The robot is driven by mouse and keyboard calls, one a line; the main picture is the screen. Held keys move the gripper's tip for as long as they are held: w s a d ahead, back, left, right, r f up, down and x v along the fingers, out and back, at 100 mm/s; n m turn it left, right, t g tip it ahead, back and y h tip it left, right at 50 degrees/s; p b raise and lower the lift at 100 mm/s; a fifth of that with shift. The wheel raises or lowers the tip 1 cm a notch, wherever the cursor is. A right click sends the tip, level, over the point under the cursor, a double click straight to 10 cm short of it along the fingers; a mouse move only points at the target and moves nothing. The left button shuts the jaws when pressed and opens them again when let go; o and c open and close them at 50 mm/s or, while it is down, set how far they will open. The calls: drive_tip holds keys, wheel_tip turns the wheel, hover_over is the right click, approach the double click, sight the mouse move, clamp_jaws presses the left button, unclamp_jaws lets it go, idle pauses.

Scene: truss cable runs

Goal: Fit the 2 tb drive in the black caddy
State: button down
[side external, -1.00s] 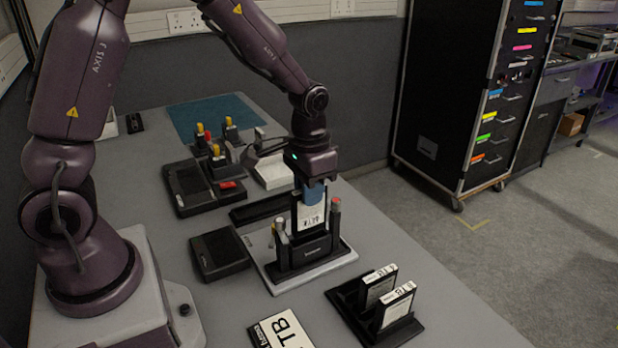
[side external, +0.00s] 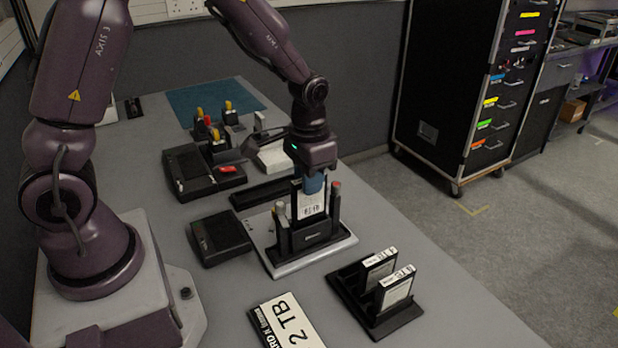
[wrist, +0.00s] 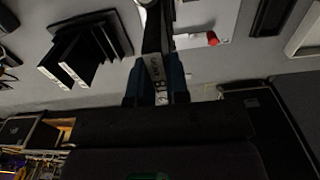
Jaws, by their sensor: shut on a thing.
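My gripper (side external: 313,183) is shut on a black drive with a white label (side external: 311,205). The drive stands upright in or just above the black caddy (side external: 311,238); its lower end is hidden behind the caddy's front, so I cannot tell how deep it sits. The capacity on its label is not readable. In the wrist view, my blue fingers (wrist: 157,85) clasp the drive (wrist: 156,68) from both sides. The caddy stands on a pale plate between upright posts, one with a red top (side external: 335,187).
A black rack (side external: 378,318) with two labelled drives stands at the front right. A "2 TB" card (side external: 288,322) lies at the front edge. A black box (side external: 219,238) is left of the caddy; black units with yellow-topped posts (side external: 207,172) stand behind. The table's right side is clear.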

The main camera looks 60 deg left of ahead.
sight(309, 219)
drive_tip(key=shift+f, duration=0.2)
drive_tip(key=shift+f, duration=0.45)
drive_tip(key=shift+f, duration=0.1)
idle(0.5)
drive_tip(key=shift+f, duration=0.5)
drive_tip(key=shift+f, duration=0.15)
drive_tip(key=shift+f, duration=1.05)
drive_tip(key=shift+f, duration=0.25)
drive_tip(key=shift+f, duration=0.45)
